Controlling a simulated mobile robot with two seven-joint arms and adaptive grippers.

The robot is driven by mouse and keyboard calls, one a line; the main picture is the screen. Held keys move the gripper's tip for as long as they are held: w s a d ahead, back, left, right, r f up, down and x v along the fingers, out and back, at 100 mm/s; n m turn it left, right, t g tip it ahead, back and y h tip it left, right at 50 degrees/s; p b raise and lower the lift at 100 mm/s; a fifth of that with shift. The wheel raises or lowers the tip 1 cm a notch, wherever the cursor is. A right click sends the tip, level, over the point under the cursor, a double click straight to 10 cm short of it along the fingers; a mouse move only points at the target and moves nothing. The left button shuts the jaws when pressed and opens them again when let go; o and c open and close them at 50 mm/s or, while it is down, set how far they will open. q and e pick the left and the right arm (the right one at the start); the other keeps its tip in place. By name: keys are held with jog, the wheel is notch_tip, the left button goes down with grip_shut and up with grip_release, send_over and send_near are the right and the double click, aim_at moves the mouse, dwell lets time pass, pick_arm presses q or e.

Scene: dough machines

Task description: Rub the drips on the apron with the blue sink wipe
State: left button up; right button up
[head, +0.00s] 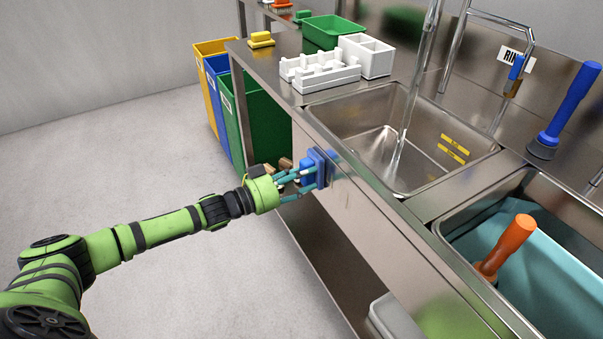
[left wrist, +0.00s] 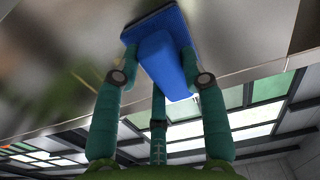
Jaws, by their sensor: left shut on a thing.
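The blue sink wipe (head: 320,163) has a block handle and a flat pad. My left gripper (head: 305,178) is shut on its handle. The pad faces the steel apron (head: 365,213) on the front of the sink and appears to touch it near its left end. In the left wrist view, the wipe (left wrist: 168,62) is between the fingers (left wrist: 160,80) of my left gripper, with its pad at the reflective steel. My right gripper is not in view.
A sink basin (head: 385,125) with a tap is behind the apron. A second basin holds an orange-handled tool (head: 510,245). A blue plunger-like tool (head: 568,110) stands at right. White racks (head: 320,72) and a green tray (head: 332,30) sit on the counter. Bins (head: 262,115) stand left; floor ahead is clear.

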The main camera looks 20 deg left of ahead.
pick_arm(q)
jog(key=shift+s+d+r+p, duration=0.25)
jog(key=shift+s+d+p, duration=0.55)
jog(key=shift+d, duration=0.2)
jog(key=shift+s+d+f, duration=0.1)
jog(key=shift+d, duration=0.05)
jog(key=shift+s+d+p, duration=0.4)
jog(key=shift+d+p, duration=0.15)
jog(key=shift+p, duration=0.2)
jog(key=shift+s+d+p, duration=0.6)
jog(key=shift+d, duration=0.25)
jog(key=shift+s+d+r+p, duration=0.2)
jog(key=shift+s+d+p, duration=0.6)
jog(key=shift+d+p, duration=0.2)
jog(key=shift+s+d+f, duration=0.15)
jog(key=shift+s+d, duration=0.2)
jog(key=shift+d, duration=0.05)
jog(key=shift+s+d+p, duration=0.55)
jog(key=shift+d+p, duration=0.1)
jog(key=shift+p, duration=0.25)
jog(key=shift+s+d+p, duration=0.3)
jog(key=shift+s+d, duration=0.2)
jog(key=shift+d, duration=0.05)
